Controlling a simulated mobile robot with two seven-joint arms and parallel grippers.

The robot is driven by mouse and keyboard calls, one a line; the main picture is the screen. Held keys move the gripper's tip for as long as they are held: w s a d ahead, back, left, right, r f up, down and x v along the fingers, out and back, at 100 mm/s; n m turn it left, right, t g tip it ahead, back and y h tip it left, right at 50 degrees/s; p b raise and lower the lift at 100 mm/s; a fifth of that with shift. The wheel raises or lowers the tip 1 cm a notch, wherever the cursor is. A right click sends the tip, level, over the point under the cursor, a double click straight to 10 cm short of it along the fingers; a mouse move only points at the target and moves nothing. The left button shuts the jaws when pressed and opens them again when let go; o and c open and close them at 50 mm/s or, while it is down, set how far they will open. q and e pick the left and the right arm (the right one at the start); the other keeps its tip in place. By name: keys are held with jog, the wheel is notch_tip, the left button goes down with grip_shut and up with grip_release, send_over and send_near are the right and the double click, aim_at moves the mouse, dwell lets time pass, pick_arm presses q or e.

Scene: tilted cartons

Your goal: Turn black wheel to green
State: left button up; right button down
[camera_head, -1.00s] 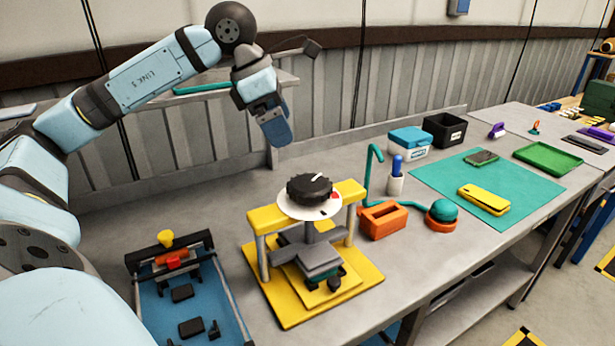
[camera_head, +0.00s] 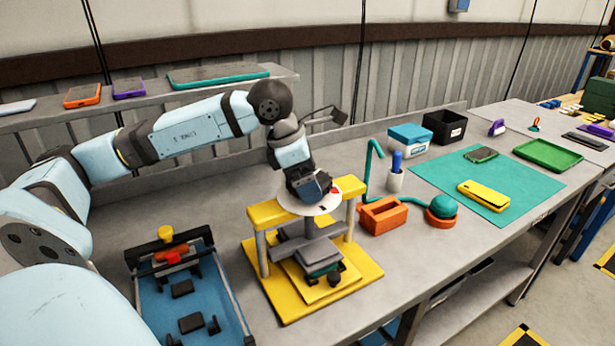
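The black wheel sits on a white round dial plate (camera_head: 322,207) on top of a yellow press stand (camera_head: 363,274). My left gripper (camera_head: 312,196) is right over the wheel and hides nearly all of it. Its fingers point down; whether they are open or closed around the wheel cannot be made out. A red mark shows on the dial's right edge. No green mark is visible on the dial. My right gripper is not in view.
A blue fixture (camera_head: 190,290) with a yellow knob stands left of the stand. A teal mat (camera_head: 520,192) lies farther right. A shelf runs behind.

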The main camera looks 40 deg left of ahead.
pick_arm(q)
jog(key=shift+c, duration=0.5)
jog(key=c, duration=0.5)
dwell(0.6)
jog(key=o, duration=0.6)
jog(key=v, duration=1.3)
jog(key=shift+r, duration=0.4)
jog(key=shift+a, duration=0.1)
